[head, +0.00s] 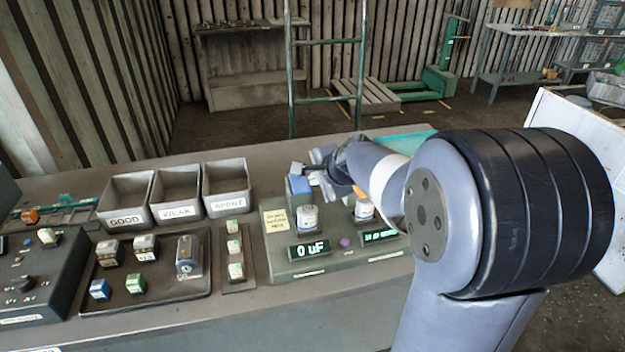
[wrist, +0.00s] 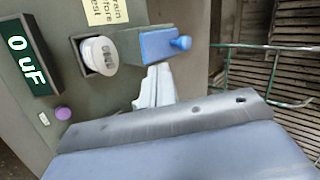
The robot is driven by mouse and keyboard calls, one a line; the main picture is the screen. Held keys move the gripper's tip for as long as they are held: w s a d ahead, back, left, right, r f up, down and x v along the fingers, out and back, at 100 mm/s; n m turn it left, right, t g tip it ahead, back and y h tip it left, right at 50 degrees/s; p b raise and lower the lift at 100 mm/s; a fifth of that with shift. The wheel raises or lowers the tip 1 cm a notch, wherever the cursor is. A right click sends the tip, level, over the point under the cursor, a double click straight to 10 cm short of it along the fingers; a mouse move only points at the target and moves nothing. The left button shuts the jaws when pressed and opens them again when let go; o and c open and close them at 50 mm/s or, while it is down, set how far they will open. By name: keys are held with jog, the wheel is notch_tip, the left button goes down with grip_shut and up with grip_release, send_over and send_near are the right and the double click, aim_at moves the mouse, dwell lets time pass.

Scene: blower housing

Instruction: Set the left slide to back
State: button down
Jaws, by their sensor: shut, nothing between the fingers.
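The left slide is a blue block with a round blue knob (wrist: 182,42). In the wrist view it is beyond the white round can (wrist: 98,55), with a grey wedge-shaped part between them. In the head view the blue slide (head: 299,184) shows just behind the left can (head: 307,217) on the tester box (head: 285,266). My gripper (head: 322,168) is just right of and behind the slide in the head view. In the wrist view my gripper's pale fingers (wrist: 157,72) are together and empty, close beside the blue block. I cannot tell whether they touch it.
A second can (head: 364,210) with an orange part stands right of the left can, near my arm. Both displays face front; the left reads 0 uF. Labelled bins (head: 229,190) and a parts tray (head: 150,302) are to the left. Floor lies beyond the bench's back edge.

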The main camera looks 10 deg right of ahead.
jog(key=v, duration=0.7)
jog(key=shift+s+r, duration=0.2)
jog(key=shift+s, duration=0.15)
jog(key=shift+w, duration=0.1)
